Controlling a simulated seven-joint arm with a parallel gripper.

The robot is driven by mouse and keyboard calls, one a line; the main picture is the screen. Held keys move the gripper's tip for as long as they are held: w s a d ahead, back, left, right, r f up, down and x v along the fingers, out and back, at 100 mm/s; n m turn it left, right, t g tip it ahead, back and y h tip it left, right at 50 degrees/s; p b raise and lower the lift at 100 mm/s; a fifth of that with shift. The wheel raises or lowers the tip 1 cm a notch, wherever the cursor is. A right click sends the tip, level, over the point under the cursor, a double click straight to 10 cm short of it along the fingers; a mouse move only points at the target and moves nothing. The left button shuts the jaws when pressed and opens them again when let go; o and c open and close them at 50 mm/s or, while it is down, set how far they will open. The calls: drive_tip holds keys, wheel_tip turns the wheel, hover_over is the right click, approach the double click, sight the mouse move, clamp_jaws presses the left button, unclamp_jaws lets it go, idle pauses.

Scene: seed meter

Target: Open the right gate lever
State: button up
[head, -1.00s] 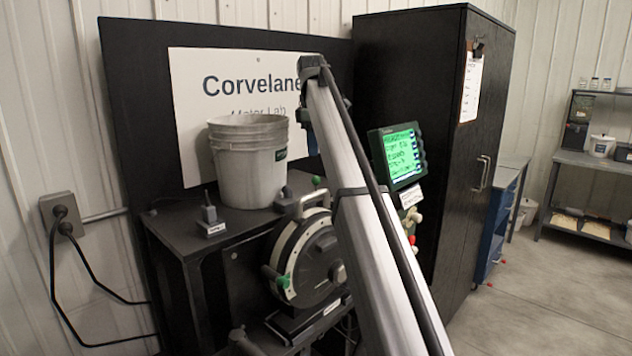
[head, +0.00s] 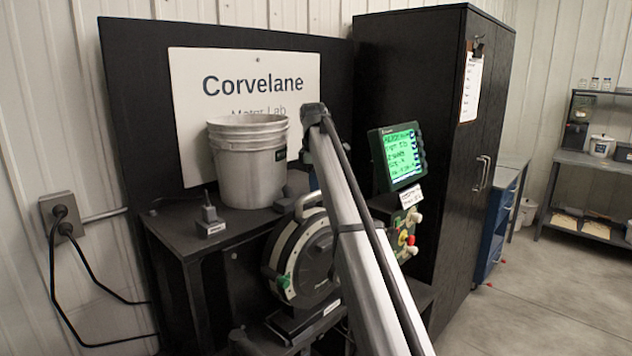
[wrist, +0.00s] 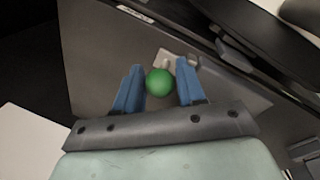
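In the wrist view, a round green knob (wrist: 160,83) sits on a short pale stem above a dark panel; it looks like the gate lever's knob. My gripper (wrist: 160,66) has its two blue fingers on either side of this knob. The fingers stand apart, with thin gaps showing beside the knob, the left finger closer to it. In the head view, the seed meter (head: 302,262) is a round dark disc housing with a pale rim and another green knob (head: 284,282) at its lower left. My arm hides the gripper and the lever there.
A white bucket (head: 249,172) stands on the dark bench (head: 165,232) left of my arm. A green-lit monitor (head: 402,155) and a panel of knobs (head: 408,232) are on the right. A tall black cabinet (head: 430,90) stands behind them.

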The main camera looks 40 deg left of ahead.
drive_tip(key=shift+c, duration=0.5)
clamp_jaws()
drive_tip(key=w, duration=0.5)
drive_tip(key=shift+s, duration=0.1)
drive_tip(key=shift+o, duration=0.5)
unclamp_jaws()
